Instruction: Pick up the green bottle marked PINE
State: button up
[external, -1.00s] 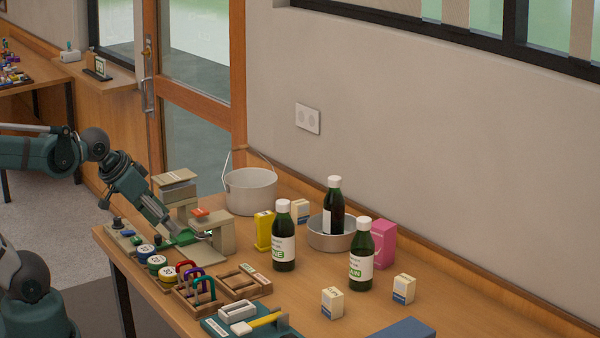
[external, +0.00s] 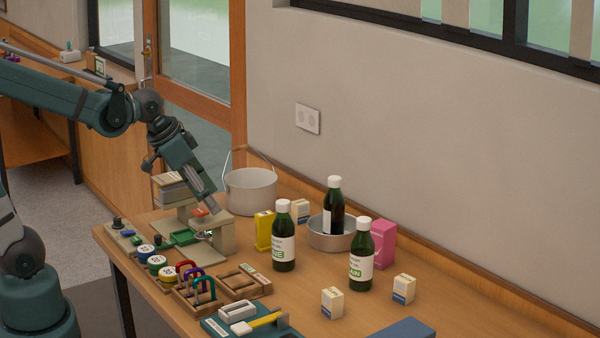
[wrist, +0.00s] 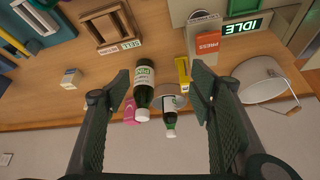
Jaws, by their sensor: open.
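The green PINE bottle (external: 284,240), dark with a white cap and a white label reading "NE" in part, stands upright on the bench. In the wrist view the PINE bottle (wrist: 144,92) appears upside down, ahead of my gripper and between its fingers in the picture. My gripper (wrist: 160,82) is open and empty, apart from the bottle. In the external view its tip is near the beige press stand, left of the bottle, and hard to make out. A similar bottle (external: 361,258), its label ending in "AIN", stands to the right. A third bottle (external: 334,200) stands in a shallow pan.
The shallow pan (external: 317,240), a yellow box (external: 264,231) and a pink box (external: 383,245) stand close behind the bottles. A pot (external: 250,194) with a raised handle is at the back. The beige press stand (external: 212,232) and wooden racks (external: 243,282) lie left and in front.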

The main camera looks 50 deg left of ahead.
aim_at(280, 201)
jog(key=w+d+m+p, duration=0.1)
jog(key=w+d+p, duration=0.1)
jog(key=w, duration=0.3)
jog(key=w+d+f+m+g+h+p, duration=0.1)
jog(key=w+d+m+p, duration=0.1)
jog(key=w+d+p, duration=0.1)
jog(key=w+d+f+m+g+p, duration=0.1)
jog(key=w+d+m+p, duration=0.1)
jog(key=w+p, duration=0.3)
jog(key=shift+w+d+h, duration=0.2)
jog(key=shift+w, duration=0.45)
jog(key=shift+w+d+h, duration=0.2)
jog(key=shift+w, duration=0.45)
jog(key=shift+w+d+f+p, duration=0.4)
jog(key=shift+w+f, duration=0.05)
jog(key=shift+f, duration=0.15)
jog(key=shift+x, duration=1.15)
jog(key=shift+b+x, duration=0.35)
jog(key=shift+x, duration=2.25)
jog(key=shift+s, duration=0.1)
